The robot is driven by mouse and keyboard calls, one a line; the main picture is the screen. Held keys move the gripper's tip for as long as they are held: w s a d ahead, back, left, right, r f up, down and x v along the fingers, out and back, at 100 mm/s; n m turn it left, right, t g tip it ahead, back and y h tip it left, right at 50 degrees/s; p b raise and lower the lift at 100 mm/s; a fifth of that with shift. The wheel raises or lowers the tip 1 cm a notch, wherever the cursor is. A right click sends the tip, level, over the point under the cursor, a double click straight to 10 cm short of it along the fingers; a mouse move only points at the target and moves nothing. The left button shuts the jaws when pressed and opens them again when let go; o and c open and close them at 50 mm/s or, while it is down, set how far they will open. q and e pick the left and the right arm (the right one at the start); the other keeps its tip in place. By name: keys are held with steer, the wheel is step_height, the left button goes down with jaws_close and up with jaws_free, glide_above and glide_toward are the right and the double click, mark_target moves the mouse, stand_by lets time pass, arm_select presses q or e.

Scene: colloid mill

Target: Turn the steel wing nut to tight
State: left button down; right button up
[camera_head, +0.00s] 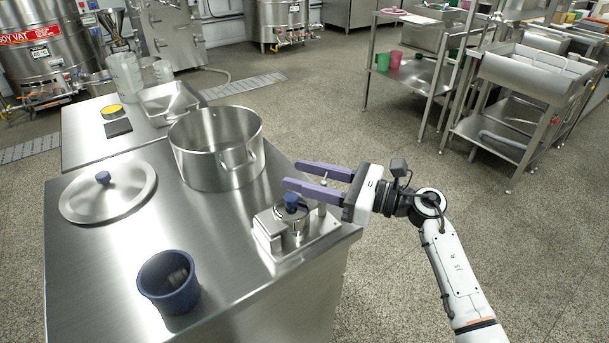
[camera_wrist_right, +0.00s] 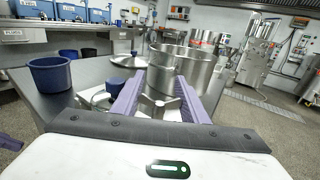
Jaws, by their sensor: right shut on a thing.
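The colloid mill (camera_head: 290,238) is a low steel unit with a blue-knobbed lid (camera_head: 291,201), at the front right corner of the steel table. The steel wing nut (camera_wrist_right: 160,107) shows between the purple fingers in the right wrist view. My right gripper (camera_head: 292,175) reaches in from the right, above the back of the mill, shut on the wing nut. A purple piece (camera_wrist_right: 10,142) at the left edge of the wrist view looks like part of my left gripper; its jaws do not show.
A large steel pot (camera_head: 216,150) stands just behind the mill, near my fingertips. A pot lid (camera_head: 108,192) lies at the left and a dark blue cup (camera_head: 169,283) stands at the front. Steel carts (camera_head: 525,75) stand far right. The floor right of the table is clear.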

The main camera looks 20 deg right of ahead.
steer(key=m+t+h+p, duration=0.3)
steer(key=t+h+p, duration=0.1)
steer(key=shift+w+d+r+m, duration=0.15)
steer(key=shift+w+d+m, duration=0.15)
steer(key=shift+d, duration=0.05)
steer(key=shift+w+d+m+t+h+p, duration=0.2)
steer(key=shift+m+t+h+p, duration=0.25)
steer(key=shift+h+p, duration=0.3)
steer(key=shift+d+m+t+h+p, duration=0.15)
steer(key=shift+m+t+h+p, duration=0.2)
steer(key=shift+m+h+p, duration=0.25)
steer(key=shift+d+h, duration=0.1)
steer(key=shift+h, duration=0.25)
steer(key=shift+w+f+m, duration=0.1)
steer(key=shift+f+m, duration=0.1)
steer(key=shift+m, duration=0.05)
steer(key=o, duration=0.8)
steer(key=shift+d, duration=0.1)
